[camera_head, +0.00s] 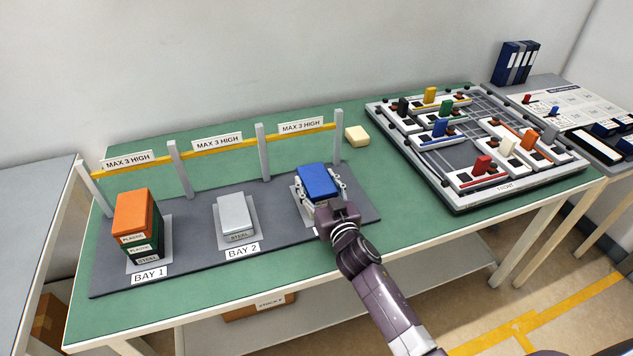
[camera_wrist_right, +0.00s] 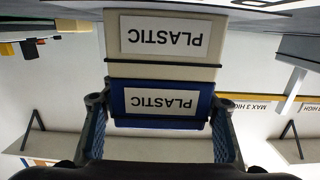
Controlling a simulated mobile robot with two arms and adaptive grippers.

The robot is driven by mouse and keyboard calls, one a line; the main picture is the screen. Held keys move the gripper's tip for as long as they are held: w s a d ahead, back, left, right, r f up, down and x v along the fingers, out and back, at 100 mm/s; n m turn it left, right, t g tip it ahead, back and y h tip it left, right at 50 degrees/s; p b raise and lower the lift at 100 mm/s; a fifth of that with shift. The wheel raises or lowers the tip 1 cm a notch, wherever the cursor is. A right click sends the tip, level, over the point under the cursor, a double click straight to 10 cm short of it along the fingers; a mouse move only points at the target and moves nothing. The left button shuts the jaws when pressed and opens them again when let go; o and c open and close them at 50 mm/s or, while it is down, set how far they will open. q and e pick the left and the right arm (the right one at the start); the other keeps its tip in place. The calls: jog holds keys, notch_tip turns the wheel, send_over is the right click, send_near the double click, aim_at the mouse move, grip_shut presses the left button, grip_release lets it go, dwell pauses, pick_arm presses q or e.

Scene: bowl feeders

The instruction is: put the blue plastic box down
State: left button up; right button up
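The blue plastic box (camera_head: 318,180) is in the rightmost bay in the head view. In the wrist view the blue box (camera_wrist_right: 160,120) shows a PLASTIC label, upside down. My right gripper (camera_head: 321,189) has its fingers on both sides of the blue box, seemingly touching it. A cream box (camera_wrist_right: 165,70), also labelled PLASTIC, is directly against the blue box in the wrist view, under it in the bay. No clear gap shows between the two. The cream box is mostly hidden in the head view. My left gripper is out of view.
Bay 1 holds a stack topped by an orange box (camera_head: 134,214). Bay 2 holds a grey steel box (camera_head: 235,213). Posts with a yellow rail (camera_head: 215,151) stand behind the bays. A cream block (camera_head: 357,136) and a board with coloured pieces (camera_head: 470,205) are to the right.

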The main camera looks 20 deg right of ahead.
aim_at(325, 197)
jog(key=shift+o, duration=1.4)
jog(key=shift+r, duration=0.1)
jog(key=shift+s+r, duration=0.1)
jog(key=s, duration=1.1)
jog(key=shift+s+d+r, duration=0.2)
jog(key=shift+s+r, duration=0.1)
jog(key=shift+s, duration=0.1)
